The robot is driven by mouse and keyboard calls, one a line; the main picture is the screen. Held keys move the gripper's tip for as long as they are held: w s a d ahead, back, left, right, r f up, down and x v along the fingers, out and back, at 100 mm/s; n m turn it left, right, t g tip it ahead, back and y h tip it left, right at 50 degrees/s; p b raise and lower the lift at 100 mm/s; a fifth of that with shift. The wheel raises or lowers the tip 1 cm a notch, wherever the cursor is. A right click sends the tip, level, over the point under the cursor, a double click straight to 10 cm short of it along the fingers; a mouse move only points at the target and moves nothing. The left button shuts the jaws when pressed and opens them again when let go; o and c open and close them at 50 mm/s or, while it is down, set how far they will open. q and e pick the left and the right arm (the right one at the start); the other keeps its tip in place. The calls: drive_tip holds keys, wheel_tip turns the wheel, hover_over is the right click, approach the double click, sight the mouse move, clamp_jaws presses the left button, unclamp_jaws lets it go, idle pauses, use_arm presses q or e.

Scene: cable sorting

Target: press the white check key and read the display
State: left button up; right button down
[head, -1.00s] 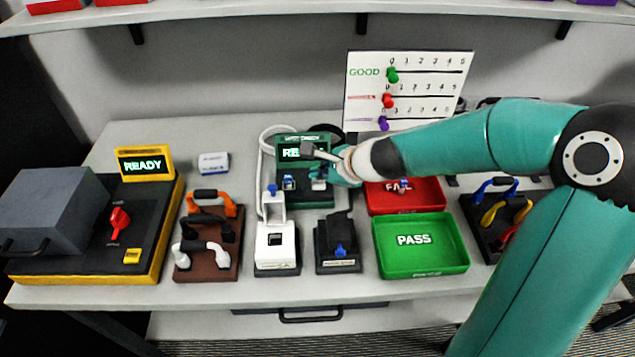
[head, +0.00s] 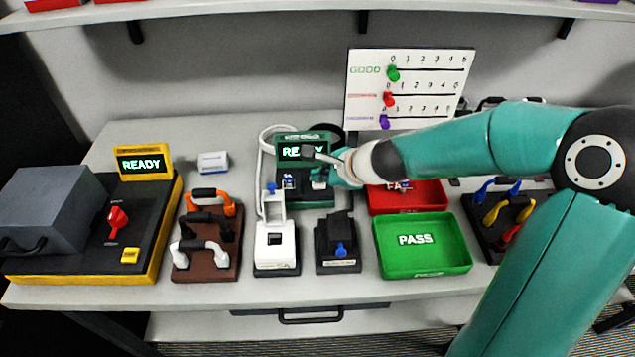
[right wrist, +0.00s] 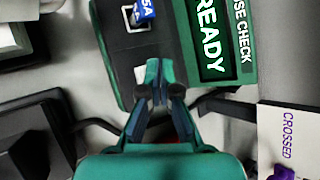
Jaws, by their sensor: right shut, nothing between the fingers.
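The green and black tester (head: 303,197) stands at the back middle of the table. Its display (head: 290,151) is lit and partly covered by my right arm in the head view. In the right wrist view the display (right wrist: 207,45) reads READY, beside the words "…SE CHECK". The white check key (right wrist: 140,75) is partly hidden behind my right fingertips. My right gripper (right wrist: 153,80) is shut and empty, with its tips over or at the key; I cannot tell whether they touch it. A blue 5A fuse (right wrist: 146,9) sits in the tester's slot. My left gripper is not in view.
A red FAIL tray (head: 430,194) and green PASS tray (head: 425,262) lie right of the tester. A white device (head: 276,245) and a black one (head: 337,243) stand in front. A yellow-edged machine (head: 158,240) is at left. A score board (head: 430,85) stands behind.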

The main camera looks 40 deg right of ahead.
sight(320, 184)
drive_tip(key=shift+f, duration=0.2)
idle(0.5)
drive_tip(key=shift+r+p, duration=0.6)
drive_tip(key=shift+r, duration=0.2)
wheel_tip(320, 184, up, 5)
drive_tip(key=p, duration=0.5)
idle(0.7)
